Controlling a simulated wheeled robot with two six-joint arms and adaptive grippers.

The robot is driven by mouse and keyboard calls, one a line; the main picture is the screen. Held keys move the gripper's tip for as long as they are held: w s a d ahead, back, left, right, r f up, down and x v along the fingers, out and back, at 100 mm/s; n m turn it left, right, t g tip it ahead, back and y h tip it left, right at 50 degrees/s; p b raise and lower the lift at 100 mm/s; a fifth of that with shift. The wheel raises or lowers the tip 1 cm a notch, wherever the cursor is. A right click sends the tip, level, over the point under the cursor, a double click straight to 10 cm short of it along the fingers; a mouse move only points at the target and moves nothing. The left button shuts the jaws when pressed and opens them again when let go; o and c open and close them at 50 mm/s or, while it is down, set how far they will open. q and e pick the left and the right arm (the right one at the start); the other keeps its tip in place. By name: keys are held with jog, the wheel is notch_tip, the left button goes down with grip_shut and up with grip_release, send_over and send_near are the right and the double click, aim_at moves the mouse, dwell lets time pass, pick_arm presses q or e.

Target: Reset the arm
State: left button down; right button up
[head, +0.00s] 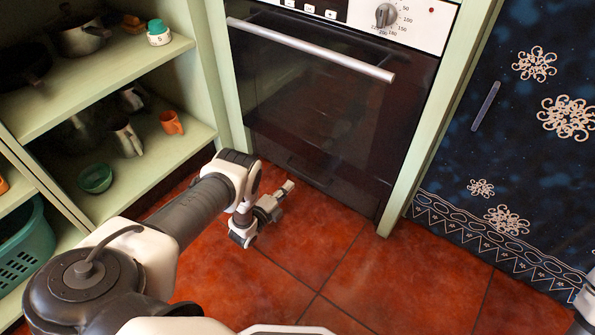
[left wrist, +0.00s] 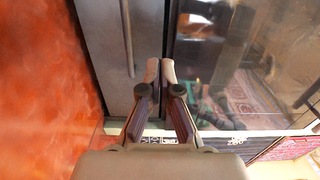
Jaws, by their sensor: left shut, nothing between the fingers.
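My left arm reaches in from the left in the head view, low over the red tiled floor. My left gripper (head: 287,187) is shut and empty, in front of the lower part of the oven (head: 330,85). In the left wrist view my left gripper (left wrist: 160,72) shows its two fingertips together, with nothing held. Behind them are the oven's dark glass door (left wrist: 245,60) and a grey panel (left wrist: 115,45). Only a small part of my right arm shows at the right edge of the head view; its gripper is not seen.
The oven door is shut, with a long handle (head: 310,48). Green shelves (head: 115,80) on the left hold mugs (head: 171,122), a green bowl (head: 95,178) and a pot (head: 80,35). A teal basket (head: 25,250) stands below. A dark blue snowflake-patterned cabinet (head: 530,150) is right. The red floor (head: 400,280) is clear.

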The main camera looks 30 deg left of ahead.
pick_arm(q)
jog(key=shift+t+h, duration=0.4)
jog(key=w+d+r, duration=0.1)
jog(key=w+r, duration=0.1)
jog(key=r, duration=0.2)
jog(key=w+d+r+p, duration=0.1)
jog(key=w+d+r, duration=0.1)
jog(key=r, duration=0.1)
jog(key=w+d+r+p, duration=0.1)
jog(key=w+d+r, duration=0.1)
jog(key=r, duration=0.2)
jog(key=shift+d+r, duration=0.2)
jog(key=shift+r, duration=0.1)
jog(key=s+d+r+n+g+y+p, duration=0.1)
jog(key=s+d+n+g, duration=0.4)
jog(key=s+d, duration=0.1)
jog(key=s+d+f+n+g+y, duration=0.1)
jog(key=s+n+g, duration=0.6)
jog(key=s, duration=1)
jog(key=s+d+f+n+g, duration=0.1)
jog(key=s+n+g, duration=0.65)
jog(key=s, duration=0.95)
notch_tip(320, 180, up, 38)
jog(key=p, duration=3.9)
jog(key=shift+w+a+r+t, duration=0.15)
jog(key=shift+w+a+t, duration=0.1)
jog(key=shift+w+t, duration=0.1)
